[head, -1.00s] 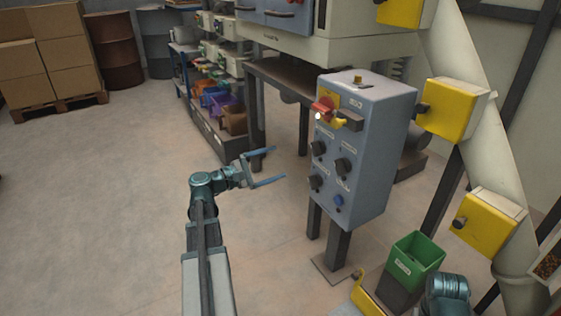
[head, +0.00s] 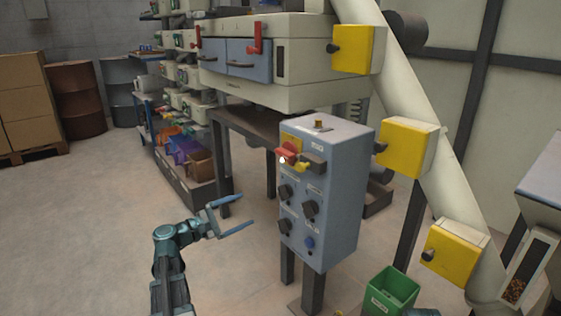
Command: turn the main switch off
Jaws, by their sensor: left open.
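The control box (head: 345,190) is a grey-blue cabinet standing on two legs, with several dark knobs and a blue button on its front. The main switch (head: 287,154) is the red handle on a yellow plate at the top left of that front. A dark block and a small yellow piece sit just right of it. My left gripper (head: 245,211) is open and empty, left of the box and lower than the switch, apart from both. Its two blue fingers point right toward the box. My right gripper is not in view; only a bit of my right arm shows at the bottom edge.
A green bin (head: 390,290) stands right of the box's legs. Yellow boxes (head: 407,146) line a pale slanted pipe (head: 445,180). A large machine (head: 265,60) stands behind. Shelves with coloured bins (head: 185,147) are further back. Floor on the left is clear.

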